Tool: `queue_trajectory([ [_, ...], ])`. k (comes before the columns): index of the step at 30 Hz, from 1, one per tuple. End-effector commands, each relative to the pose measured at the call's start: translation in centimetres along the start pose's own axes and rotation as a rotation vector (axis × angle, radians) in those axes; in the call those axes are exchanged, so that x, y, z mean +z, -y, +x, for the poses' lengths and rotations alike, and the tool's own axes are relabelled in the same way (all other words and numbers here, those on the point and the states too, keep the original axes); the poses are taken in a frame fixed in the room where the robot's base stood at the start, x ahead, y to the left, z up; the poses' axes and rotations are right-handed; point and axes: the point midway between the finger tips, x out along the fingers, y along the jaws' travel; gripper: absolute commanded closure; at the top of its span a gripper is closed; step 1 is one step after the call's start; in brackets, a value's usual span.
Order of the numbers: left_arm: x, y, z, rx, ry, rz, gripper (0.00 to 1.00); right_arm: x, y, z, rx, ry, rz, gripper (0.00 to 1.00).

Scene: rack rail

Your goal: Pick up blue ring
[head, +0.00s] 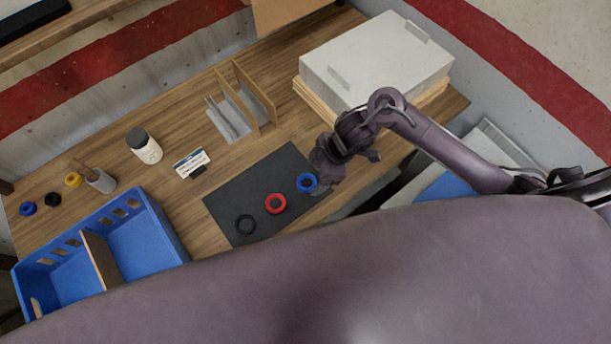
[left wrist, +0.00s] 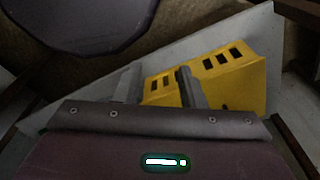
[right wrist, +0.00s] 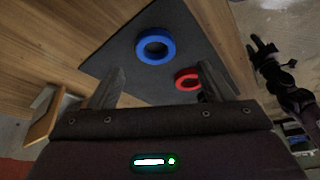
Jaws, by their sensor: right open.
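A blue ring (head: 300,187) lies flat at the right end of a dark mat (head: 240,195) in the head view. My right gripper (head: 325,168) is just to the right of it and above the table. In the right wrist view the blue ring (right wrist: 155,59) lies beyond the fingertips, between their lines. My right gripper (right wrist: 160,78) is open and empty. A second blue ring (head: 28,209) lies at the table's far left. My left gripper (left wrist: 160,75) shows only in the left wrist view, with its fingers apart and nothing seen held.
A red ring (head: 275,212) and a black ring (head: 245,233) lie on the mat. A blue crate (head: 170,232), a white bottle (head: 148,152) and a rack (head: 240,115) stand around it. A white box (head: 375,60) is behind my right arm. A yellow bin (left wrist: 242,82) is near the left gripper.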

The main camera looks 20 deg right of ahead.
Motion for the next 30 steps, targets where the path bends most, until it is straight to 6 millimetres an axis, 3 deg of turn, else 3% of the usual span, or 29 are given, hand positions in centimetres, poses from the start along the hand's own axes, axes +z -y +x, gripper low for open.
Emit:
queue_trajectory([
  [9,2.3,-0.4,-1.4,0.005,0.035,0.001,0.64,0.2,-0.6,4.0,-0.001,-0.002,0.003,0.26],
  [20,-0.7,0.0,-1.5,0.0,-0.007,0.001,0.64,0.4,-0.7,5.2,0.003,0.0,0.0,0.26],
  [30,0.5,-0.1,-1.4,0.002,0.009,0.001,0.64,0.4,-0.7,5.2,0.003,0.0,0.0,0.71],
])
